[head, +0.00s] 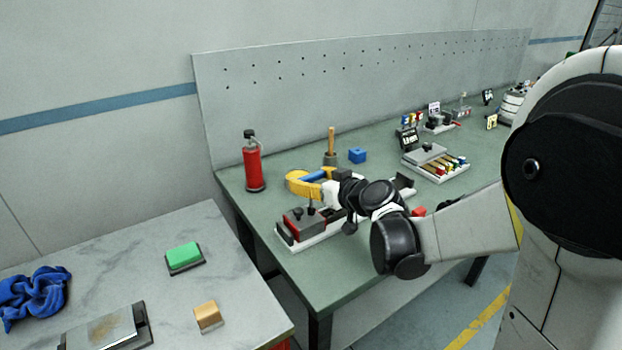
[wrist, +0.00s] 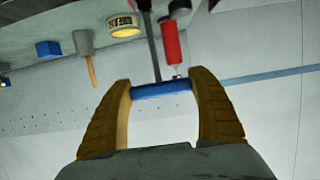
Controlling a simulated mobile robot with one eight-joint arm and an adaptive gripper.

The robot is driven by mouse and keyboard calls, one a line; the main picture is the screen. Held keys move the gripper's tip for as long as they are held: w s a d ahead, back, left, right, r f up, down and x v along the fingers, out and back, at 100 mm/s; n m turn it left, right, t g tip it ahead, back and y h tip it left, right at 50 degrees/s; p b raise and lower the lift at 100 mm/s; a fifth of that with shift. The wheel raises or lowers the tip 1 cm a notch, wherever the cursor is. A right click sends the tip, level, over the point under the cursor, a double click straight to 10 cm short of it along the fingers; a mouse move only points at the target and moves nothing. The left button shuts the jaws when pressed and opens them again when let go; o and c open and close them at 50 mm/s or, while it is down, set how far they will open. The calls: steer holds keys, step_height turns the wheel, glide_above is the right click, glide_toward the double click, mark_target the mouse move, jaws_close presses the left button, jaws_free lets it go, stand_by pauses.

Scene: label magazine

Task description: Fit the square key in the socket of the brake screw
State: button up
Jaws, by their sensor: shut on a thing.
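My gripper (head: 309,177) is shut on the blue handle (wrist: 161,89) of a T-shaped key, one finger at each end of the handle. The handle also shows in the head view (head: 316,174). The key's dark shaft (wrist: 153,45) runs from the handle toward the bench. In the head view it points down at a red and grey block (head: 301,223) on a long white-based device (head: 290,246). The brake screw and its socket cannot be made out. I cannot tell whether the shaft's tip is in the socket or just above it.
A red extinguisher (head: 254,162) stands behind the gripper on the green bench (head: 345,280). A tray of coloured pieces (head: 436,166) stands to the right.

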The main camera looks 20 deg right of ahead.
steer(key=shift+f+b, duration=0.55)
steer(key=shift+f, duration=0.15)
steer(key=o, duration=1.3)
steer(key=shift+s, duration=0.1)
steer(key=v, duration=1.2)
